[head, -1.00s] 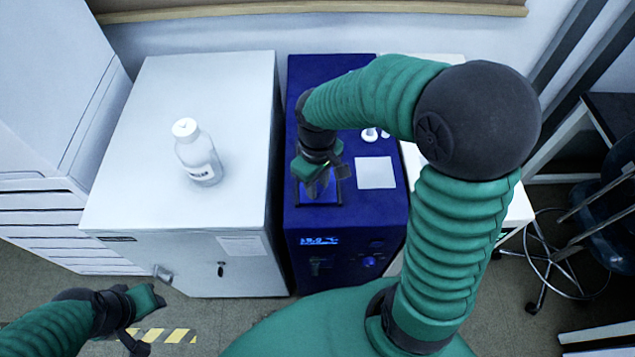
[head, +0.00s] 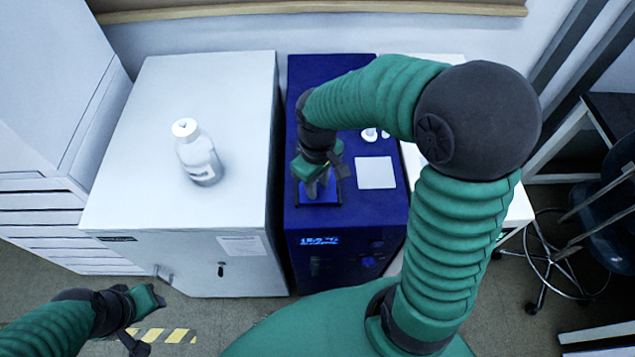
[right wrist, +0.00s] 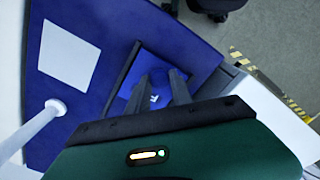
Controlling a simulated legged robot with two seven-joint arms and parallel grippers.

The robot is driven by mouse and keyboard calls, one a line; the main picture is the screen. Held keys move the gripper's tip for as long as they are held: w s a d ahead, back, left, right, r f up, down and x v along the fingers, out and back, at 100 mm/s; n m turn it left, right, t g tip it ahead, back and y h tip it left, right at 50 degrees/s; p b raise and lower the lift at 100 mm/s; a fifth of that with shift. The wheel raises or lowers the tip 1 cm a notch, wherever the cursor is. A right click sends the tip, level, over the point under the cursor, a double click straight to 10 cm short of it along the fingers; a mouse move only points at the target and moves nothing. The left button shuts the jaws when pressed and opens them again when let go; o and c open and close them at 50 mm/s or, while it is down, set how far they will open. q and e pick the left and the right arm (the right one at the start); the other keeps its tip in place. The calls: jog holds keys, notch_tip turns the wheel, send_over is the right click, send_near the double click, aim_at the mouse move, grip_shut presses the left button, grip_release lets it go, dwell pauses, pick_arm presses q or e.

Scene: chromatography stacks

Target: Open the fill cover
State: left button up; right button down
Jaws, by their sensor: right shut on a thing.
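The fill cover (head: 322,198) is a small blue square panel on top of the dark blue bath unit (head: 300,222). In the right wrist view the cover (right wrist: 146,62) has a dark strip along its left edge and looks flat on the top. My right gripper (head: 319,188) points down over the cover. Its fingers (right wrist: 160,88) are shut on a part at the cover, which they mostly hide; I take it to be the cover's handle. My left gripper (head: 150,322) is open and empty at lower left, away from the unit.
A white cabinet (head: 235,90) stands left of the unit, with a white bottle (head: 198,160) on it. A pale label (head: 375,173) and small white fittings (head: 370,135) are beside the cover. A stool (head: 555,265) stands at right.

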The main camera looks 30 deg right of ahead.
jog(key=shift+w+d+r, duration=0.15)
jog(key=shift+w, duration=0.1)
jog(key=w+d+p, duration=0.1)
jog(key=w, duration=0.1)
jog(key=w+d+p, duration=0.1)
jog(key=w+d, duration=0.1)
jog(key=w, duration=0.1)
jog(key=w+d+p, duration=0.1)
jog(key=w, duration=0.1)
jog(key=shift+w+d+p, duration=0.15)
jog(key=shift+d+p, duration=0.15)
jog(key=c, duration=1.1)
grip_release()
notch_tip(320, 180, up, 16)
jog(key=shift+r+p, duration=0.25)
jog(key=shift+p, duration=0.55)
